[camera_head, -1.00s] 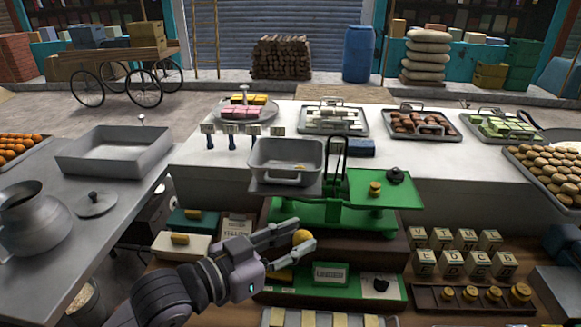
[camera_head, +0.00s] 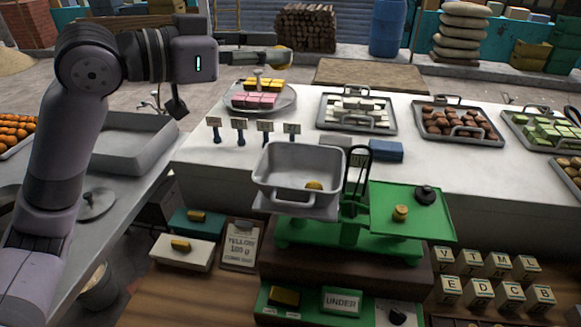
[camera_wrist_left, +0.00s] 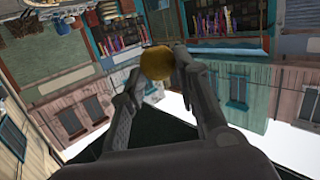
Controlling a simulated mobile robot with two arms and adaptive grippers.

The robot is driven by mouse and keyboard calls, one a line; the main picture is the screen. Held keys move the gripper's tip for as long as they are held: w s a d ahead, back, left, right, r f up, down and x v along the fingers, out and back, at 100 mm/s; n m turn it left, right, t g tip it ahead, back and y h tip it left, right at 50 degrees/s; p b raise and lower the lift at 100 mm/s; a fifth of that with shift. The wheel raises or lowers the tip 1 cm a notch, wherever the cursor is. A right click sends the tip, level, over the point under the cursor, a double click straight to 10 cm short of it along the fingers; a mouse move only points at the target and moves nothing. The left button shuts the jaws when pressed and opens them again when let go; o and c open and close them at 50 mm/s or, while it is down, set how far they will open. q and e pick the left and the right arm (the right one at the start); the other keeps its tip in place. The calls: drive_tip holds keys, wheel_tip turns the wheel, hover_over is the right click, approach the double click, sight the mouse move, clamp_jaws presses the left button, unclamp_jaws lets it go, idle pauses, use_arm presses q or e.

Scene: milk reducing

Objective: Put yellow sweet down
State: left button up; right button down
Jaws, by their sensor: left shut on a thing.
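My left gripper (camera_head: 268,52) is raised high above the counter, its fingers pointing right. In the left wrist view it is shut on a round yellow sweet (camera_wrist_left: 157,62) at its fingertips. In the head view the fingers mostly hide this sweet. Below, a green balance scale (camera_head: 350,233) carries a grey pan (camera_head: 275,190) on its left and a green plate (camera_head: 418,234) on its right. Another yellow sweet (camera_head: 314,186) lies in the grey pan. A brass weight (camera_head: 400,213) and a black weight (camera_head: 425,194) stand on the plate. My right gripper is out of view.
A round tray (camera_head: 285,104) with yellow and pink sweets stands behind the scale. Trays of white (camera_head: 325,122), brown (camera_head: 425,132) and green (camera_head: 515,125) sweets sit to its right. A card (camera_head: 241,245) reads "YELLOW 100 g". A sign (camera_head: 341,301) reads "UNDER". White counter in front of the round tray is partly clear.

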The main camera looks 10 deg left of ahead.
use_arm(q)
wheel_tip(320, 180, down, 19)
drive_tip(key=shift+r+p, duration=0.1)
drive_tip(key=shift+p, duration=1.15)
drive_tip(key=shift+f, duration=0.25)
drive_tip(key=shift+f+b, duration=0.55)
drive_tip(key=shift+b, duration=0.05)
drive_tip(key=o, duration=1)
drive_tip(key=shift+c, duration=0.2)
drive_tip(key=shift+r, duration=0.1)
